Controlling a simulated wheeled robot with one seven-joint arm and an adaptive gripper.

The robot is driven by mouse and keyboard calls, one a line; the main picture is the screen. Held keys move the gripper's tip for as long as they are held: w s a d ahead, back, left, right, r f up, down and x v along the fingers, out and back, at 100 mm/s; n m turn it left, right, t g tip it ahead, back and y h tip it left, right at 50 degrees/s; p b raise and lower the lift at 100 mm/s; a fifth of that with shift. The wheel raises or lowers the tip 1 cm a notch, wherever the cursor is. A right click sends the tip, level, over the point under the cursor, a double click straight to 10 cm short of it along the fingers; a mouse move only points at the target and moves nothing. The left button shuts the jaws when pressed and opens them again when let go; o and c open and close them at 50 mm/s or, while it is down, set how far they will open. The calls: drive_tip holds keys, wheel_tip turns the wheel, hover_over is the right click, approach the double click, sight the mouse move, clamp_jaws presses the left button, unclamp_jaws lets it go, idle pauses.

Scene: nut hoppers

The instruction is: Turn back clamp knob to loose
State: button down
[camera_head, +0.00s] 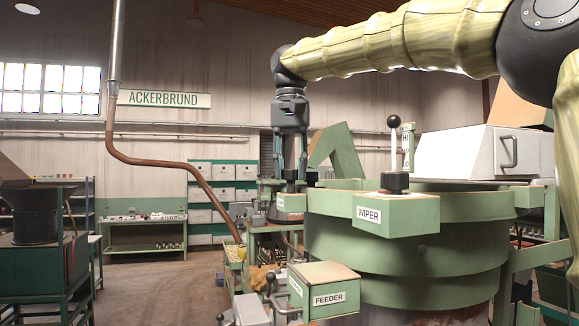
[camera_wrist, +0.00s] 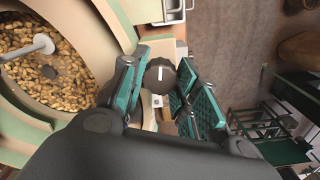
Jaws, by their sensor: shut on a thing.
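A dark round knob (camera_wrist: 160,76) with a white pointer mark sits between my fingertips in the wrist view. The mark runs roughly up and down in that picture. My gripper (camera_wrist: 163,80) is shut on the knob, with one teal-padded finger at each side. In the head view my gripper (camera_head: 291,172) points straight down at a small green box (camera_head: 290,204) behind the WIPER box, and its fingers largely hide the knob there. The small box's label is too small to read.
The WIPER box (camera_head: 398,214) with an upright black-ball lever (camera_head: 393,150) stands to the right, on the rim of the green round hopper (camera_head: 410,262). The FEEDER box (camera_head: 325,288) is lower in front. The wrist view shows a bowl of nuts (camera_wrist: 50,60) left of the knob.

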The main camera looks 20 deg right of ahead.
drive_tip(key=c, duration=1.1)
unclamp_jaws()
drive_tip(key=shift+d, duration=0.1)
drive_tip(key=shift+r, duration=0.1)
drive_tip(key=shift+r, duration=3.6)
